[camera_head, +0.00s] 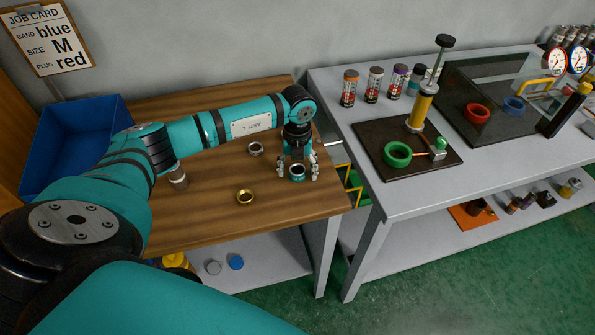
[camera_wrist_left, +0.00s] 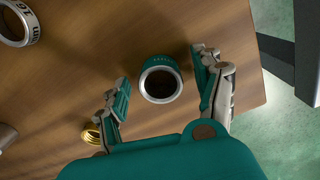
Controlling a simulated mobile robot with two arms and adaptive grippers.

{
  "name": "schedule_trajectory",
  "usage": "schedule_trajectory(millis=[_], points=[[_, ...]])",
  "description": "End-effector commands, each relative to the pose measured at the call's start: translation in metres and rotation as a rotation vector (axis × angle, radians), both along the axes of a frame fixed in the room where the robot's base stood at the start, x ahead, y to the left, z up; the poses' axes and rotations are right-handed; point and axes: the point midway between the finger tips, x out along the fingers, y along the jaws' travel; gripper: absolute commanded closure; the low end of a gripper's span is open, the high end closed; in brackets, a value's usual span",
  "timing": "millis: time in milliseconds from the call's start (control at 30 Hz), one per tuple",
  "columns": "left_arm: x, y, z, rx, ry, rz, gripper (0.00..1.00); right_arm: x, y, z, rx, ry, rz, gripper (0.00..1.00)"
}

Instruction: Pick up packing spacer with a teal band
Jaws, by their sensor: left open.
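The packing spacer with a teal band (camera_wrist_left: 160,80) is a short hollow ring with a silver rim, standing on the wooden table. In the head view the spacer (camera_head: 297,172) shows between the fingertips of my left gripper (camera_head: 297,176). In the left wrist view my left gripper (camera_wrist_left: 164,88) is open, with one finger on each side of the ring. My right gripper is not in view.
A silver ring with dark lettering (camera_head: 255,149), a brass ring (camera_head: 246,197) and a grey cylinder (camera_head: 178,179) stand left of the gripper on the wooden table. A blue bin (camera_head: 75,150) is at the far left. The table's right edge is close; a grey workbench (camera_head: 400,200) stands beyond it.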

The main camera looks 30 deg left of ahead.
Motion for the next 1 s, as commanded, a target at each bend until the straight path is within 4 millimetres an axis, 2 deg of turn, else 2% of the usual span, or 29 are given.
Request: schedule_trajectory(millis=[67,467,767,1000], points=[[0.000,0.000,0.000,0.000,0.000,0.000,0.40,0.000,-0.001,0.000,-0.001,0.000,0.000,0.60],[0.000,0.000,0.001,0.000,0.000,0.000,0.91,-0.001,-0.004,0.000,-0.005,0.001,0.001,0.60],[0.001,0.000,0.003,0.000,-0.001,0.000,0.92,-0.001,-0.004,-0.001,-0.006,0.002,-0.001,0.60],[0.001,0.000,0.022,0.000,-0.005,0.000,0.92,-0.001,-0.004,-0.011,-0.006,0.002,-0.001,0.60]])
